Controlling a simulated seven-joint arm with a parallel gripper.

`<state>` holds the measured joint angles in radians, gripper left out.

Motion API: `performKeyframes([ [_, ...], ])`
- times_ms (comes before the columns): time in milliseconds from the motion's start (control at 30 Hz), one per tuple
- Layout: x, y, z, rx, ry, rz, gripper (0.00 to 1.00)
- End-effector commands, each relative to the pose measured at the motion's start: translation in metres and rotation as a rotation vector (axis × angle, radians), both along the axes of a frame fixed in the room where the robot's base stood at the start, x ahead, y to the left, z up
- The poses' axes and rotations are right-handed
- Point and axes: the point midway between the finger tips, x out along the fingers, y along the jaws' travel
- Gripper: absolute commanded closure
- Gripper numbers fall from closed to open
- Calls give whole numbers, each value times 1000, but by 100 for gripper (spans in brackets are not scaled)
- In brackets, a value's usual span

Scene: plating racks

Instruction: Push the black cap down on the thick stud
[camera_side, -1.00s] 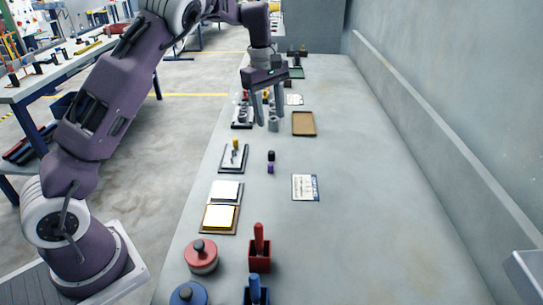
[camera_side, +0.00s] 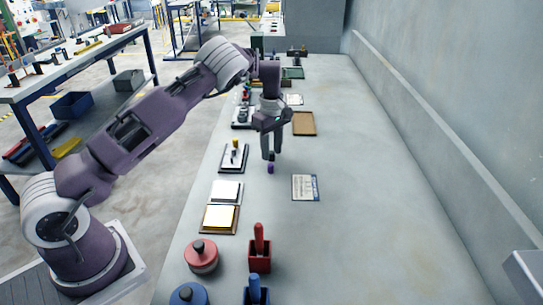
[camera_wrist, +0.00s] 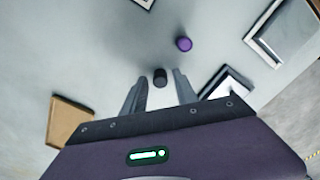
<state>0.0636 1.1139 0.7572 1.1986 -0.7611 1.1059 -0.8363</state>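The black cap (camera_wrist: 160,77) stands on the table. In the wrist view it lies between and just beyond the fingertips of my gripper (camera_wrist: 158,90). The fingers are apart with a gap on both sides of the cap. In the side view my gripper (camera_side: 271,157) points down over the cap's spot and hides the cap. A purple cap (camera_side: 270,169) stands close in front of it, and also shows in the wrist view (camera_wrist: 183,44). A rack plate (camera_side: 233,157) to the left carries a yellow-topped post (camera_side: 235,144). I cannot tell which stud is the thick one.
A labelled card (camera_side: 305,188) lies to the right and a brown tray (camera_side: 304,124) behind it. White and yellow pads (camera_side: 226,191) lie front left. Red pots (camera_side: 260,255) stand nearer the camera. The table's right side is clear.

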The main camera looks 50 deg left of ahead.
Motion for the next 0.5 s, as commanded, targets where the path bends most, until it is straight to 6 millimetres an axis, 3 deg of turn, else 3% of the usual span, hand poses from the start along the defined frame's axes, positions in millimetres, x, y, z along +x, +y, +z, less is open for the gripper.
performKeyframes([
  [33, 0, 0, 0, 0, 0, 0, 77],
  [167, 0, 0, 0, 0, 0, 0, 100],
  [500, 1, 0, 9, 0, -2, -1, 100],
])
